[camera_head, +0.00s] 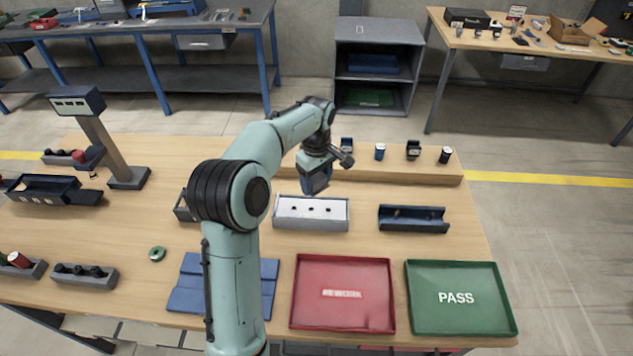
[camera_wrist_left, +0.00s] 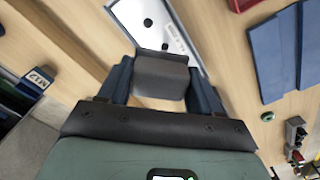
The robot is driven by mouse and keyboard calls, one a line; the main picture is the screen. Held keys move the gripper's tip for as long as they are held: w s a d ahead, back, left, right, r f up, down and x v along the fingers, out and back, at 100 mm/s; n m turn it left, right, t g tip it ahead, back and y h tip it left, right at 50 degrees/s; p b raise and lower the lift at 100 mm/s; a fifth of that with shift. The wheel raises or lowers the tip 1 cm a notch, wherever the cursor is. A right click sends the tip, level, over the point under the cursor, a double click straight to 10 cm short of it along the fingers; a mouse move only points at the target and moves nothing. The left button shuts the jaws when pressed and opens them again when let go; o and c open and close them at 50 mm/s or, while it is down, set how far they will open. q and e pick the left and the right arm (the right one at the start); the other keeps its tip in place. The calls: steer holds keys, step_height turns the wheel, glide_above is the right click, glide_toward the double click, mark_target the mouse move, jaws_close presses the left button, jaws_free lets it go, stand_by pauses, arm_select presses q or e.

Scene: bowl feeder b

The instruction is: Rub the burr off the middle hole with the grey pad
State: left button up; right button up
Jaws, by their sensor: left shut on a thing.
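The white plate with three dark holes (camera_head: 330,213) sits in a grey holder (camera_head: 310,225) near the table's middle. Its middle hole shows in the head view; any burr is too small to tell. My left gripper (camera_head: 315,184) is just behind and above the plate, pointing down. In the left wrist view, its blue fingers are shut on the grey pad (camera_wrist_left: 162,75). The white plate (camera_wrist_left: 135,12) lies beyond the pad, which hides part of it. Whether the pad touches the plate cannot be told. My right gripper is not in view.
A red REWORK tray (camera_head: 343,315) and a green PASS tray (camera_head: 460,318) lie in front. A dark blue trough (camera_head: 413,226) is right of the plate. A wooden ledge (camera_head: 400,173) with several small parts runs behind. A blue mat (camera_head: 188,290) lies front left.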

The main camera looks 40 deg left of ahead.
arm_select(q)
steer(key=shift+r, duration=2.45)
